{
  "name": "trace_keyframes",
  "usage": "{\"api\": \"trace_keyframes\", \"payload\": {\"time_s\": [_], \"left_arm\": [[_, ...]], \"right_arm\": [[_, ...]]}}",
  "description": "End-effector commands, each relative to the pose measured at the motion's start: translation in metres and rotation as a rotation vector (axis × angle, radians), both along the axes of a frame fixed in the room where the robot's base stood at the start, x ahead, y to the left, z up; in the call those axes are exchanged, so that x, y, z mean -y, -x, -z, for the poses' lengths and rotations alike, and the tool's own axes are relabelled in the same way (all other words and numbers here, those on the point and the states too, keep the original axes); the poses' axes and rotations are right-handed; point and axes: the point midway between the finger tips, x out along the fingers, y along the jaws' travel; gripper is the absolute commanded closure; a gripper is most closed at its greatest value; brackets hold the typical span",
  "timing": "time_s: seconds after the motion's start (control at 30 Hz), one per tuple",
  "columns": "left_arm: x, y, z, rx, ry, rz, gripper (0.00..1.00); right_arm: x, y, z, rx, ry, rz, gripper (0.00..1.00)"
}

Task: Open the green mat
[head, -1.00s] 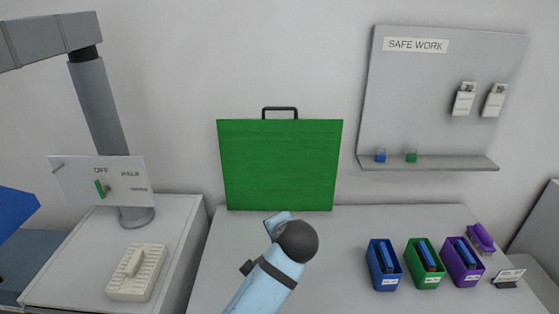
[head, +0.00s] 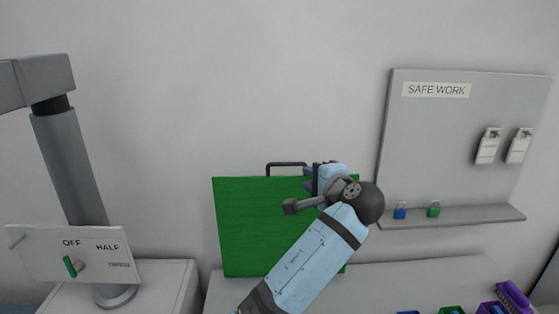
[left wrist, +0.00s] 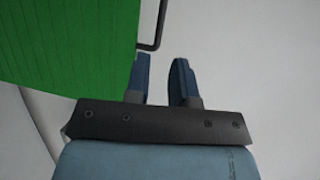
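The green mat (head: 250,235) stands upright as a flat panel behind the worktop, against the wall. It has a dark handle (head: 284,164) on its top edge. My left gripper (head: 318,178) is at the mat's upper right corner, just right of the handle, and my arm covers the lower right of the mat. In the left wrist view, the gripper (left wrist: 161,62) is open with a gap between its fingers. The mat (left wrist: 65,40) fills the upper left there, and the handle (left wrist: 158,22) shows just beyond the fingertips, not gripped. My right gripper is out of view.
A grey SAFE WORK board (head: 455,145) with a shelf (head: 465,215) hangs at right. A switch panel (head: 75,255) and grey post (head: 70,165) stand at left. Blue, green and purple bins are cut off at the bottom right. The wall above the mat is clear.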

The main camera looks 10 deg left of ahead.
Motion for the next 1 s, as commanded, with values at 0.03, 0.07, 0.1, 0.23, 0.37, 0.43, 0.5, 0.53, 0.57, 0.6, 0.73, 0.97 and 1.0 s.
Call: {"api": "trace_keyframes", "payload": {"time_s": [0.03,0.07,0.1,0.23,0.37,0.43,0.5,0.53,0.57,0.6,0.73,0.97,1.0], "left_arm": [[-0.002,-0.002,0.0,-0.001,-0.001,-0.001,0.77],[-0.003,-0.004,0.0,-0.001,-0.002,-0.001,0.77],[-0.006,-0.008,0.0,-0.002,-0.003,-0.001,0.77],[-0.021,-0.025,0.003,-0.002,-0.003,-0.003,0.77],[-0.039,-0.047,0.007,-0.001,-0.004,-0.003,0.77],[-0.048,-0.058,0.011,-0.001,-0.002,-0.004,0.77],[-0.057,-0.069,0.013,-0.002,-0.003,-0.003,0.77],[-0.06,-0.074,0.014,-0.001,-0.002,-0.003,0.77],[-0.064,-0.078,0.015,-0.001,-0.001,-0.002,0.77],[-0.068,-0.083,0.017,-0.002,-0.001,-0.002,0.77],[-0.078,-0.096,0.021,-0.001,-0.001,-0.002,0.77],[-0.084,-0.104,0.025,0.0,0.001,0.0,0.77],[-0.085,-0.105,0.025,0.0,0.002,0.001,0.77]], "right_arm": [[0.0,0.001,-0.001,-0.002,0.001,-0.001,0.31],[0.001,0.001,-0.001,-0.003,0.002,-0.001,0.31],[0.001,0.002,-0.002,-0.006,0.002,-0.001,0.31],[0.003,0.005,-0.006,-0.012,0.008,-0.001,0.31],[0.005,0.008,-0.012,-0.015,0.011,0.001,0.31],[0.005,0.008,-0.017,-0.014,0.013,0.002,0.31],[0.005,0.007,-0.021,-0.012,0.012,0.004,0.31],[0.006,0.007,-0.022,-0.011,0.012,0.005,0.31],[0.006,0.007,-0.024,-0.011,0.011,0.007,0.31],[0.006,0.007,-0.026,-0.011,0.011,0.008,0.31],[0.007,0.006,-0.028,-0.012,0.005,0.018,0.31],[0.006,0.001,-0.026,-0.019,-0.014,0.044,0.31],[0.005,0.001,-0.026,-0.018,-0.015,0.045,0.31]]}}
